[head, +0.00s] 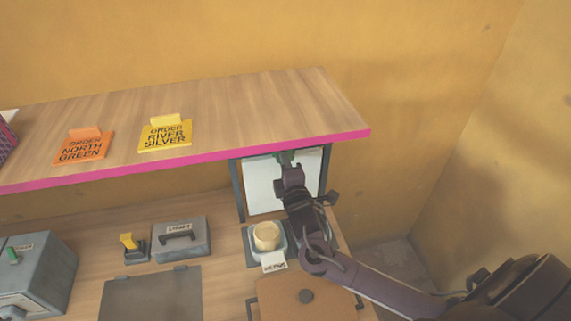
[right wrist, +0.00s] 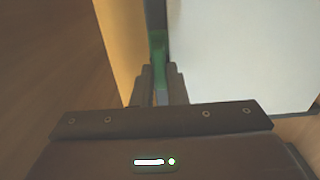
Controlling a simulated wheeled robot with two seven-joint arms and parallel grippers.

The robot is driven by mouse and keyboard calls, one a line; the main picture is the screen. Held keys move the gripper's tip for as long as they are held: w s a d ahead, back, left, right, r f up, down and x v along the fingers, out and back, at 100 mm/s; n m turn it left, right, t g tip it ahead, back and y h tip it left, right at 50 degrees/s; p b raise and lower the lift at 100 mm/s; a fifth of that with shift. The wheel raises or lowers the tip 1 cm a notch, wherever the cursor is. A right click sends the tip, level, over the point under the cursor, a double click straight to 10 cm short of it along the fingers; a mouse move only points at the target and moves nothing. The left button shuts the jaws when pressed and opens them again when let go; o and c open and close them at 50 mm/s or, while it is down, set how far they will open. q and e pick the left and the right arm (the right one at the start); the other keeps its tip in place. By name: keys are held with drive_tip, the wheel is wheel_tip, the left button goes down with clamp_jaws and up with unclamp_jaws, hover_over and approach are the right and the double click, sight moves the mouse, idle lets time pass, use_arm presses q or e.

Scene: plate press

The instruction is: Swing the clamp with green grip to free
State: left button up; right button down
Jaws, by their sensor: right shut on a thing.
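The clamp's green grip (head: 285,156) shows at the top of a white panel in a dark frame, just under the pink shelf edge. My right gripper (head: 288,166) reaches up to it and is shut on it. In the right wrist view the green grip (right wrist: 158,50) stands between the two fingertips (right wrist: 160,88), against the edge of the white panel (right wrist: 235,50). The rest of the clamp is hidden by my gripper and the shelf. My left gripper is not in view.
A wooden shelf (head: 230,100) with orange (head: 84,147) and yellow (head: 165,134) order cards overhangs the panel. Below are a pale round block (head: 266,236) in a holder, a grey case (head: 181,240), a yellow-handled stand (head: 131,246) and a grey machine (head: 35,275). My right arm crosses the lower right.

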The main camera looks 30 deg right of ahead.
idle(0.4)
drive_tip(key=c, duration=1.4)
unclamp_jaws()
drive_tip(key=shift+c, duration=0.2)
drive_tip(key=b+v, duration=0.3)
drive_tip(key=v, duration=0.5)
drive_tip(key=shift+a+f, duration=0.1)
